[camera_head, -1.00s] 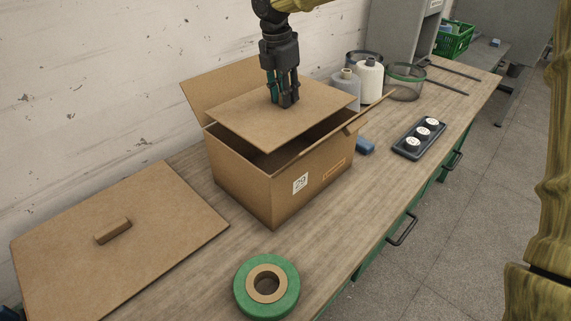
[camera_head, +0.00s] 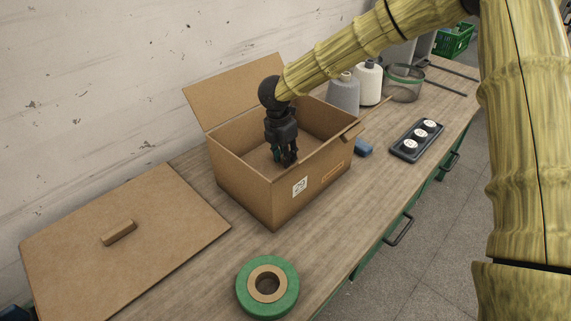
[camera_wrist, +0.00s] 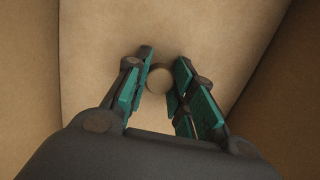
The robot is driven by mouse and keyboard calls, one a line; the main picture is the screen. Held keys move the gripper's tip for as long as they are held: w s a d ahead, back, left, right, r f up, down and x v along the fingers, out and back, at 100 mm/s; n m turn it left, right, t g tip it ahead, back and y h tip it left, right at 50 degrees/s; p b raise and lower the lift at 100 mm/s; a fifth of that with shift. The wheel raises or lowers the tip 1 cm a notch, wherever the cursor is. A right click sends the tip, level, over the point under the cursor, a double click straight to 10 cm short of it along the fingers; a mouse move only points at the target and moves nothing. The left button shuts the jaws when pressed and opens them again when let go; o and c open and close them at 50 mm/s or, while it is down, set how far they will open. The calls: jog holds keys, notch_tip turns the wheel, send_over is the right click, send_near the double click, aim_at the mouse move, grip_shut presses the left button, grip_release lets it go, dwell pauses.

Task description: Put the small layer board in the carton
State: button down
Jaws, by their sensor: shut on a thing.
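The small layer board (camera_wrist: 95,45) is a tan sheet with a small round knob (camera_wrist: 159,77), seen in the wrist view. It is down inside the open carton (camera_head: 245,190), which has a "29" label on its front. In the head view, the carton's walls and my gripper hide most of the board. My gripper (camera_head: 287,162) reaches down into the carton, with its fingers (camera_wrist: 160,85) shut around the knob. I cannot tell whether the board touches the carton's floor.
A larger board (camera_head: 120,250) with a block handle lies left of the carton. A green tape roll (camera_head: 267,288) lies in front.

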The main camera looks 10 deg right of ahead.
aim_at(281, 165)
jog(key=shift+f+p, duration=0.45)
jog(key=shift+f, duration=1.9)
jog(key=c, duration=1.2)
grip_release()
jog(key=shift+f, duration=0.15)
notch_tip(281, 165, up, 12)
jog(key=s+a+b, duration=0.1)
jog(key=b, duration=0.1)
jog(key=shift+a, duration=0.2)
